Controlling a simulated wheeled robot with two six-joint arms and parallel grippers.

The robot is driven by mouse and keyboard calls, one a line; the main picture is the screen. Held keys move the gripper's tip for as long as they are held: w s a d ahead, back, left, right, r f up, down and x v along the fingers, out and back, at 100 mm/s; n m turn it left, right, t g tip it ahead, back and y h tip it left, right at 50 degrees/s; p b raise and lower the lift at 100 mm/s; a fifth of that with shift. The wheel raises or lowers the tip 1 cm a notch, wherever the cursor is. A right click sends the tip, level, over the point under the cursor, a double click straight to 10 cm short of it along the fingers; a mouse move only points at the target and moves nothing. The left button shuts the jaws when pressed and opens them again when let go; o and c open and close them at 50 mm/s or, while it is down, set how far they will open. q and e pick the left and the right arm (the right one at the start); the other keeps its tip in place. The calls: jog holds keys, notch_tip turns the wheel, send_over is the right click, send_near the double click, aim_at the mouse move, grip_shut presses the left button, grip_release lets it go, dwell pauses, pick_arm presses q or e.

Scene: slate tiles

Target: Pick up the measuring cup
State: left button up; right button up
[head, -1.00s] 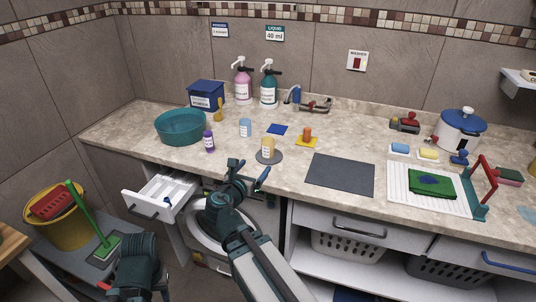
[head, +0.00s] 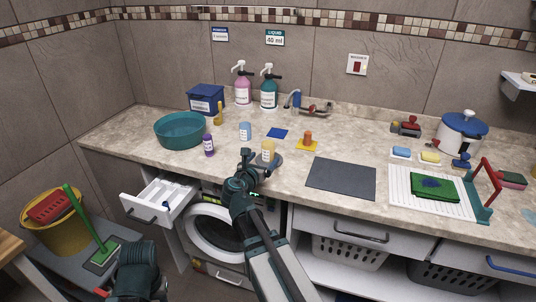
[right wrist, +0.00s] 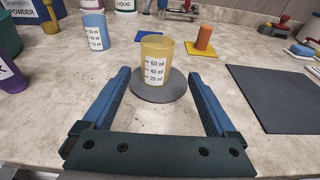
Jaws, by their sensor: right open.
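A yellow measuring cup (head: 268,150) with ml marks stands upright on a dark grey round mat (head: 275,162) near the counter's front edge. In the right wrist view the yellow cup (right wrist: 156,58) is straight ahead, beyond and between the fingertips, on the round mat (right wrist: 160,92). A blue cup with ml marks (head: 245,131) stands behind it to the left, and also shows in the right wrist view (right wrist: 95,32). My right gripper (head: 248,158) is open and empty, just left of the yellow cup in the head view. My left arm shows at the bottom; its fingers are not visible.
A purple bottle (head: 208,145) and teal basin (head: 180,130) stand to the left. An orange-handled item on a yellow base (head: 307,140) and a dark slab (head: 341,178) lie to the right. An open drawer (head: 158,200) juts out below the counter.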

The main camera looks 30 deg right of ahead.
aim_at(266, 154)
jog(key=b+x, duration=0.1)
jog(key=x, duration=0.4)
jog(key=shift+w+a+f, duration=0.1)
jog(key=shift+w+f, duration=0.15)
pick_arm(q)
jog(key=shift+f, duration=0.75)
pick_arm(e)
grip_shut()
pick_arm(q)
jog(key=shift+r, duration=0.15)
pick_arm(e)
jog(key=shift+r, duration=0.15)
